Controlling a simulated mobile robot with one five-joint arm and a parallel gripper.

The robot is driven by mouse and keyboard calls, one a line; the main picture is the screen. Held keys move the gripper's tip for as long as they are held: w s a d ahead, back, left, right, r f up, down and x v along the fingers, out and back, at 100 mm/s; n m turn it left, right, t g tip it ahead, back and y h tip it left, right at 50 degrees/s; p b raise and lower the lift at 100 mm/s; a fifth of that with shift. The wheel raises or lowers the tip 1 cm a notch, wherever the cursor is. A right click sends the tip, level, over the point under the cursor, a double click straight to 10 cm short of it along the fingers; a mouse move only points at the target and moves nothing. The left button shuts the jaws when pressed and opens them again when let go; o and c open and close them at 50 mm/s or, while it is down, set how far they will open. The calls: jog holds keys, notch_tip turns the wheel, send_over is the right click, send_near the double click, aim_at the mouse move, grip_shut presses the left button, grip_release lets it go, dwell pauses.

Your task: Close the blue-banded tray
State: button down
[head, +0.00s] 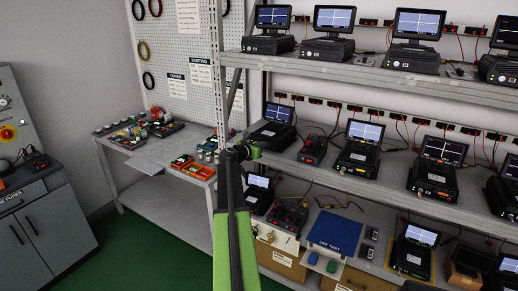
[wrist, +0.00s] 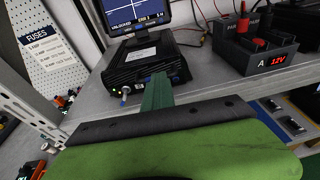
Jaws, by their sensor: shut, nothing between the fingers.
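No tray with a clear blue band can be made out in either view. A black unit with a screen stands on the middle shelf at its left end in the head view (head: 270,134). It fills the upper middle of the wrist view (wrist: 125,72), with small blue marks and a green light on its front. My gripper (head: 243,150) is at the left end of that shelf, just in front of this unit. In the wrist view the dark green fingers (wrist: 157,92) are together and empty, pointing at the unit's front. The fingers hide part of that front; contact cannot be told.
A black supply box reading 12V (wrist: 258,52) stands to the right. More screened units line the metal shelves (head: 330,177). A blue panel (head: 335,230) lies on the lower shelf. A workbench (head: 150,150) with small parts is at left, and a grey cabinet (head: 40,215) is beyond green floor.

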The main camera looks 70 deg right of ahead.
jog(key=shift+w, duration=0.25)
jog(key=p+v, duration=0.3)
jog(key=v, duration=1.1)
jog(key=shift+s, duration=0.1)
